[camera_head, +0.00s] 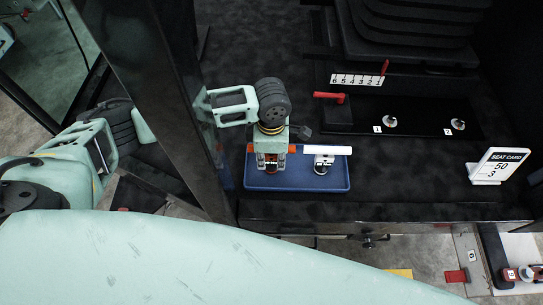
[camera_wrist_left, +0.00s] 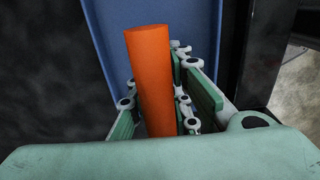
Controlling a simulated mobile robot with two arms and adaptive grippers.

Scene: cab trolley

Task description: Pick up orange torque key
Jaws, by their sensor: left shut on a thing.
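The orange torque key shows in the left wrist view as an upright orange bar (camera_wrist_left: 150,70) between the pads of my left gripper (camera_wrist_left: 160,118). In the head view my left gripper (camera_head: 271,166) points down over the left part of the blue tray (camera_head: 297,184). It is shut on the orange torque key, whose orange ends (camera_head: 292,148) stick out beside the fingers. The fingers hide the key's lower part, so I cannot tell whether it touches the tray. My right gripper is not in view.
A white-handled key (camera_head: 326,150) stands in the tray just right of my left gripper. A dark pillar (camera_head: 160,80) is close to my left arm. A seat card (camera_head: 497,166), a red lever (camera_head: 329,96) and two small silver knobs (camera_head: 390,121) are to the right.

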